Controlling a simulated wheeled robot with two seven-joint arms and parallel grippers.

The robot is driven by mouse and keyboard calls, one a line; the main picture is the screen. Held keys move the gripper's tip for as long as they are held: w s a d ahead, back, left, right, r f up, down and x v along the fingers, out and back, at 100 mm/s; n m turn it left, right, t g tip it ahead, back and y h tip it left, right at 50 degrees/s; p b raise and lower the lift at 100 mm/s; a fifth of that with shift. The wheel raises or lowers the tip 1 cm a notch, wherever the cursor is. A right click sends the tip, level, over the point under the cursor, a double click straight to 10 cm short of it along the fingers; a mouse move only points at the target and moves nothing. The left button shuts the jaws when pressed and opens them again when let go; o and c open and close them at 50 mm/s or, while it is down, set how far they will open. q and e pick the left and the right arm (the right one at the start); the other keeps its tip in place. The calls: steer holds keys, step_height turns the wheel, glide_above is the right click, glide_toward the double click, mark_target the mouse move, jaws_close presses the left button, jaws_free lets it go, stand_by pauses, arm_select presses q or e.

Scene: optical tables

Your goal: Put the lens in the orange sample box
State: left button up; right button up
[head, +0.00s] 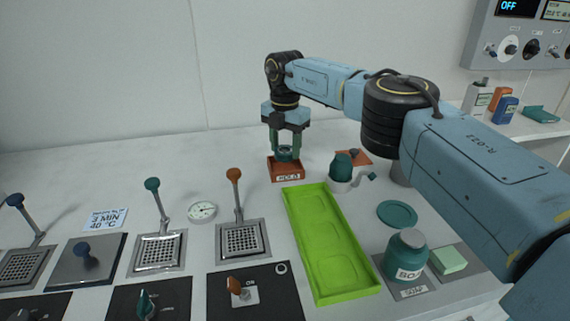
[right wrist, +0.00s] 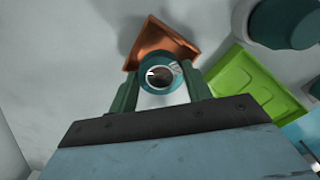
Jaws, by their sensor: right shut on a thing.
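The orange sample box (head: 287,173) is a small open box with a "HOLD" label on its front, at the back middle of the table. My right gripper (head: 286,152) points down just above it and is shut on the lens, a teal ring (head: 287,155). In the right wrist view the lens (right wrist: 160,76) sits between the fingertips, with clear glass in its middle. The orange box (right wrist: 150,43) shows behind it and is partly covered. I cannot tell whether the lens touches the box. My left gripper is not in view.
A long green tray (head: 327,240) lies right of centre. A teal bottle with a spout (head: 341,168), an orange lid (head: 353,157), a teal disc (head: 397,214) and a soap jar (head: 405,256) stand to its right. Levers on metal plates (head: 236,205) and a dial (head: 201,212) are at left.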

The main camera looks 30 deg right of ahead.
mark_target(285, 149)
step_height(285, 149, down, 4)
steer(key=shift+f+b, duration=0.15)
steer(key=shift+b, duration=0.3)
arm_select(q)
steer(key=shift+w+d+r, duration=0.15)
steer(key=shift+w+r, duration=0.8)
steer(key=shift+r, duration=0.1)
arm_select(e)
steer(key=o, duration=0.8)
steer(key=shift+r, duration=0.45)
arm_select(q)
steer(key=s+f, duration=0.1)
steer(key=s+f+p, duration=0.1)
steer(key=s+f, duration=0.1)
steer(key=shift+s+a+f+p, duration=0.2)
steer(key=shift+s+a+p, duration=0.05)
steer(key=shift+p, duration=0.15)
arm_select(e)
step_height(285, 149, up, 7)
steer(key=shift+f, duration=0.1)
